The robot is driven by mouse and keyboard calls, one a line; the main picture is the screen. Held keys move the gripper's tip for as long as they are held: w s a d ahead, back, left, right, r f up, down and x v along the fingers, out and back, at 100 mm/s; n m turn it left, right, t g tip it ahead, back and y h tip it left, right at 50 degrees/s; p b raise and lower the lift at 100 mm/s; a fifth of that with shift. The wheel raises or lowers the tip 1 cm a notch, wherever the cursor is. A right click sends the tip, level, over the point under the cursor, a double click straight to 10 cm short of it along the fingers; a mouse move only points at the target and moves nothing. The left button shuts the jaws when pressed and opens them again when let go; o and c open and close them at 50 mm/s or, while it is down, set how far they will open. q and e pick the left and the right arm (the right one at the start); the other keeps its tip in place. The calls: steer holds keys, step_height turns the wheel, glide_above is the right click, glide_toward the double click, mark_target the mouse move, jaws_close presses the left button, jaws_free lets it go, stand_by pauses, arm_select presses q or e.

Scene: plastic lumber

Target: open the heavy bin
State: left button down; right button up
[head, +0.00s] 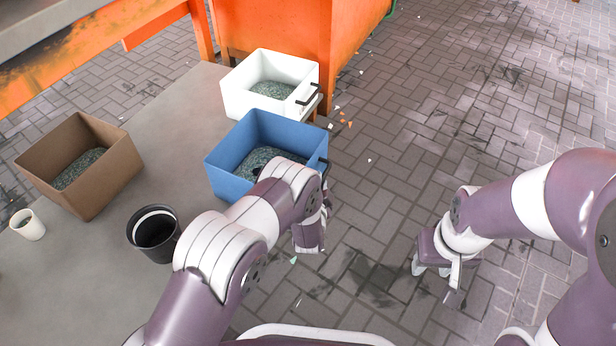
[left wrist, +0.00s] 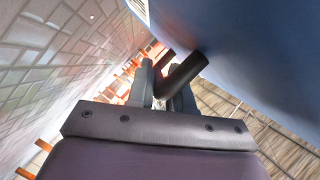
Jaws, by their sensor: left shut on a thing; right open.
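A blue bin (head: 226,170) with grey-green granules inside stands at the table's right edge. Its black handle (head: 324,162) is on its right side. My left arm reaches across the bin's front, and my left gripper is by that side, its fingertips hidden in the head view. In the left wrist view, my left gripper (left wrist: 162,88) is shut on the black handle (left wrist: 185,74), beside the blue wall (left wrist: 265,50). My right gripper (head: 436,274) is open and empty over the paving, well right of the bin. I cannot tell which bin is the heavy one.
A white bin (head: 240,98) with a black handle stands behind the blue one. A brown bin (head: 110,172), a black bucket (head: 153,250) and a white cup (head: 36,230) stand left on the grey table (head: 150,130). Open brick paving (head: 430,150) lies right.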

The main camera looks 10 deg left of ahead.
arm_select(q)
steer(key=shift+s+d+f, duration=0.15)
steer(key=shift+d, duration=0.05)
steer(key=c, duration=1.1)
jaws_free()
steer(key=shift+s+r, duration=0.15)
steer(key=shift+r, duration=0.05)
steer(key=p+v, duration=0.7)
steer(key=v, duration=0.5)
steer(key=shift+s, duration=0.2)
